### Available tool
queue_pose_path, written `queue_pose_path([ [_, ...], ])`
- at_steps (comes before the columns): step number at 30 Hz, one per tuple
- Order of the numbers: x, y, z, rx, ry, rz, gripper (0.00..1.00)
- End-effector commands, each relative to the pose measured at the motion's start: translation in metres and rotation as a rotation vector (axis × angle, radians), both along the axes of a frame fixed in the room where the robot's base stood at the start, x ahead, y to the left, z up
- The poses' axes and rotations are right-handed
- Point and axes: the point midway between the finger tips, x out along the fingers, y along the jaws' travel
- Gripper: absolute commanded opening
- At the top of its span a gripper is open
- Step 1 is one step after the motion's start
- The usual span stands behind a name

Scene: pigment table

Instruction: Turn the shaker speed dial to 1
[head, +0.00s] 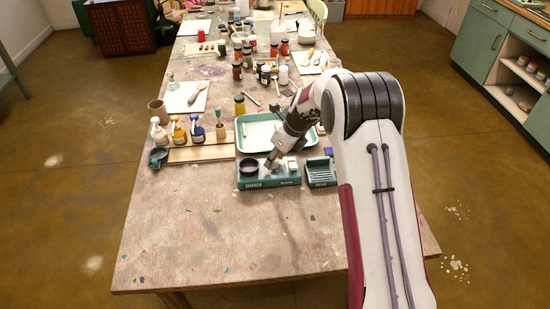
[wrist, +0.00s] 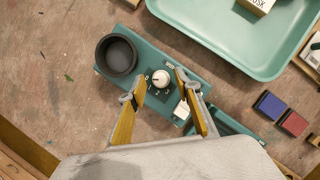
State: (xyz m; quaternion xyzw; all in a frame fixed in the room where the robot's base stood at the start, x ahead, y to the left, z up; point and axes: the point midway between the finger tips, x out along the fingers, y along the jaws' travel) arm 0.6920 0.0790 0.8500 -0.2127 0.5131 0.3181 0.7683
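The shaker (head: 262,183) is a low teal box near the front of the table, with a round black cup holder (wrist: 117,55) on its left. Its speed dial (wrist: 160,77) is a small white knob with printed numbers around it, seen in the wrist view. The pointer's exact direction is too small to tell. My gripper (wrist: 154,86) is open, its two yellow fingers either side of the dial and apart from it. In the head view my gripper (head: 271,163) is over the shaker and the dial cannot be made out.
A white switch piece (wrist: 181,109) sits beside the dial, close to the right finger. A teal tray (head: 262,147) lies behind the shaker and a small teal rack (head: 320,172) stands to its right. Pump bottles (head: 178,131) stand at left. The table front is clear.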

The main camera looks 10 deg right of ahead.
Motion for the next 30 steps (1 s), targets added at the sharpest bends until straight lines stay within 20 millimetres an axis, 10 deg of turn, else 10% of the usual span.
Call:
queue_pose_path([
  [13,0.0016,0.0015,-0.0045,0.001,-0.001,0.0,0.33],
  [17,0.0016,0.0014,-0.0045,0.001,-0.001,0.0,0.0],
  [30,0.002,0.001,-0.0044,0.0,-0.001,0.027,0.0],
])
